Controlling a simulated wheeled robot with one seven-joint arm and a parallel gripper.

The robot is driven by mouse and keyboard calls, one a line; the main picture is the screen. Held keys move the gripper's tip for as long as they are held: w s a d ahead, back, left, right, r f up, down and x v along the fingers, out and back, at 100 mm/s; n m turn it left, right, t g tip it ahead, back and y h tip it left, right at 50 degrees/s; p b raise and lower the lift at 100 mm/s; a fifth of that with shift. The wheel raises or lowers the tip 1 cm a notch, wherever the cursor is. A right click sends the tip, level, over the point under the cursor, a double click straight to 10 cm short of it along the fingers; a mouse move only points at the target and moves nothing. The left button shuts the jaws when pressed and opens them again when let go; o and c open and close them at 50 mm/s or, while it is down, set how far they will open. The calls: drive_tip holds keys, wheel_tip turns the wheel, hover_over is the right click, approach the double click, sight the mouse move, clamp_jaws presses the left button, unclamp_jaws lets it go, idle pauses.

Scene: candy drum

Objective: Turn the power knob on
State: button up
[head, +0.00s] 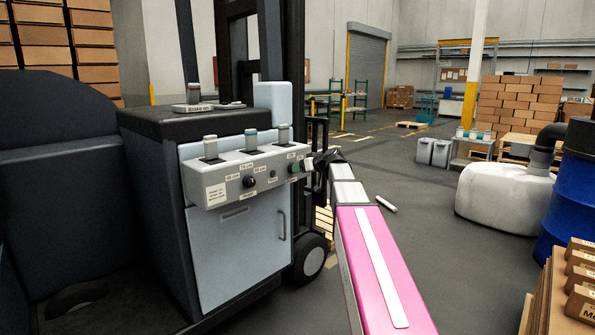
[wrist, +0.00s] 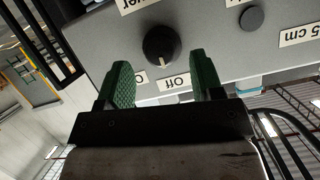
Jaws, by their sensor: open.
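The power knob (wrist: 160,44) is round and black on a grey panel in the wrist view, which shows the panel upside down. Its pale pointer mark faces down in the picture, towards the "Off" label (wrist: 177,83). A partly hidden label starting with "O" lies left of it. My gripper (wrist: 160,67) is open, with one green finger on each side of the knob's lower edge; I see gaps between fingers and knob. In the head view my gripper (head: 298,167) is at the right end of the control panel (head: 216,191) and hides the knob.
The panel also has a black knob (head: 249,182), a small button (head: 272,174) and several levers along its top. A grey cabinet door (head: 240,250) is below it. A forklift wheel (head: 311,259) stands near my arm.

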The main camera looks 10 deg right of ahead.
drive_tip(key=shift+x, duration=1.55)
drive_tip(key=c, duration=0.8)
drive_tip(key=shift+c, duration=0.2)
drive_tip(key=m+y, duration=0.1)
drive_tip(key=m, duration=0.1)
drive_tip(key=m+g+y, duration=0.1)
drive_tip(key=m, duration=0.1)
drive_tip(key=shift+w+d+y, duration=0.15)
drive_tip(key=shift+w+y, duration=0.05)
drive_tip(key=shift+y, duration=0.1)
drive_tip(key=m+y, duration=0.2)
drive_tip(key=m, duration=0.2)
drive_tip(key=shift+f+g, duration=0.15)
drive_tip(key=shift+g, duration=0.25)
drive_tip(key=shift+m, duration=0.4)
